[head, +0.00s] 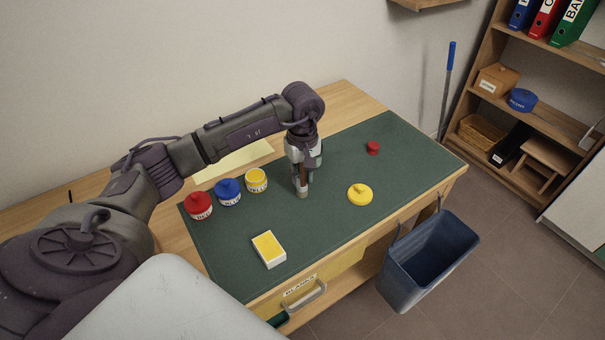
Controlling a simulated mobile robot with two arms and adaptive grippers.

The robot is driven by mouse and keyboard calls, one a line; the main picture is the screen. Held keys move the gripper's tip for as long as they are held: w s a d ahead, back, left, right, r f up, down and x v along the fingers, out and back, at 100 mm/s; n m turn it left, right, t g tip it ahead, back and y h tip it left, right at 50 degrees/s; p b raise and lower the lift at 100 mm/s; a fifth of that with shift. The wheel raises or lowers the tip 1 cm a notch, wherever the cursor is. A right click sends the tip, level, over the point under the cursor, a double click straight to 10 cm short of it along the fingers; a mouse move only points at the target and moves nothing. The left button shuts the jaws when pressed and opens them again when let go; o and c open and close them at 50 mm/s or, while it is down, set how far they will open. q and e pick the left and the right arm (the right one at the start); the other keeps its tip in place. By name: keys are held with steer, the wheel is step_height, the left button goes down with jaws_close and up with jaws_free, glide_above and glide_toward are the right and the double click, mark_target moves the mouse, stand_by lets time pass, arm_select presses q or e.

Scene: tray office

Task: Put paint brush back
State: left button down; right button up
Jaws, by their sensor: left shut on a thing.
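My left gripper (302,188) points down over the green mat (330,240), to the right of the paint jars. It is shut on a slim reddish-brown thing with a paler lower end, which looks like the paint brush (303,177); the fingers hide most of it. I cannot tell whether its lower end touches the mat. A yellow jar (256,182) stands without a lid just left of the gripper. A blue jar (228,195) and a red jar (200,208) stand beside it with lids on. A yellow lid (360,195) lies right of the gripper. My right gripper is out of view.
A small red object (373,148) sits at the mat's far right. A yellow-and-white box (269,249) lies near the front. Pale yellow paper (237,158) lies behind the jars. A blue bin (430,262) is by the desk's right edge. The mat's front middle is clear.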

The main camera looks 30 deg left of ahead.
arm_select(q)
steer(key=c, duration=1.5)
jaws_free()
steer(key=shift+f, duration=0.15)
steer(key=o, duration=0.5)
step_height(320, 180, up, 12)
steer(key=shift+r+b, duration=0.2)
steer(key=shift+b, duration=0.35)
